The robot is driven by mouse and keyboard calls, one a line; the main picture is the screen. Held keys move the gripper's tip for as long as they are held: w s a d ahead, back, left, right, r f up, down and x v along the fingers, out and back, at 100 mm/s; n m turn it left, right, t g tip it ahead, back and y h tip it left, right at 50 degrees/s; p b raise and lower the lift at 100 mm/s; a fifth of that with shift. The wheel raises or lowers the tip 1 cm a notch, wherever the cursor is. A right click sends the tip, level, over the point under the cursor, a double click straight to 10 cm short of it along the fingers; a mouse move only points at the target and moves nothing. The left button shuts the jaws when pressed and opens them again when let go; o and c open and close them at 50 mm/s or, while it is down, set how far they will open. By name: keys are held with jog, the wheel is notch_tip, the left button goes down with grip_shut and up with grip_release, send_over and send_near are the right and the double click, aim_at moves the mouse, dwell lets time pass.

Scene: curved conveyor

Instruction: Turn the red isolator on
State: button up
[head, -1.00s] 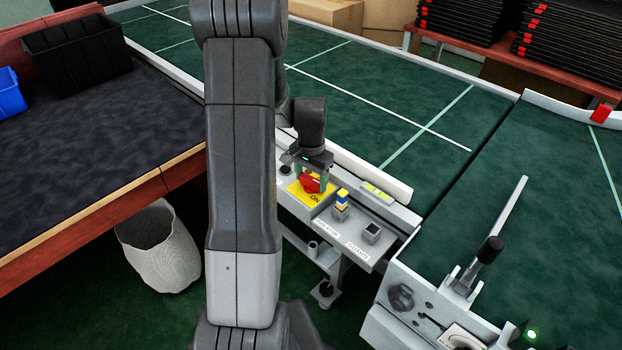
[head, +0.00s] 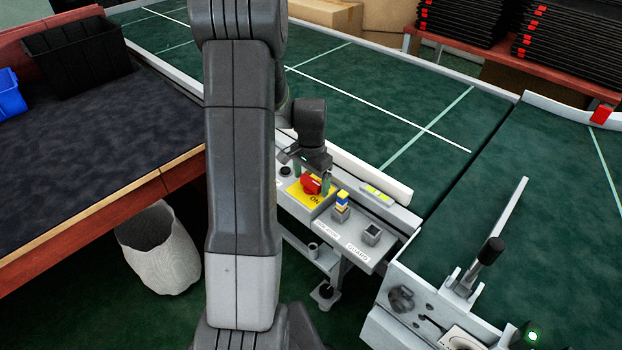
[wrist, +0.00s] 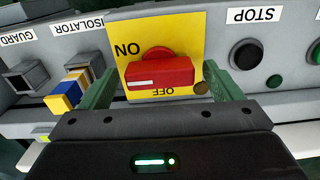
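The red isolator knob (head: 311,185) sits on a yellow plate (head: 300,194) on the grey control panel. In the wrist view the knob (wrist: 160,72) lies crosswise, its white mark pointing left, towards the side with the ON label. OFF is printed below it; the lettering appears upside down. My gripper (head: 312,179) is over the knob, with one green finger on each side. In the wrist view my gripper (wrist: 160,80) is open, and gaps show between the fingers and the knob. Whether the fingertips touch the plate is not clear.
A blue, yellow and white padlock-like block (wrist: 66,94) and the guard socket (wrist: 24,76) are beside the left finger. A black STOP button (wrist: 246,54) is close to the right finger. The conveyor's white side rail (head: 372,176) runs behind the panel.

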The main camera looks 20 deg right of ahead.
aim_at(311, 180)
notch_tip(311, 180, up, 14)
jog(key=shift+p, duration=0.35)
dwell(0.4)
jog(key=shift+f, duration=0.15)
notch_tip(311, 180, down, 14)
jog(key=shift+r+b, duration=0.1)
jog(key=shift+b, duration=0.25)
dwell(0.4)
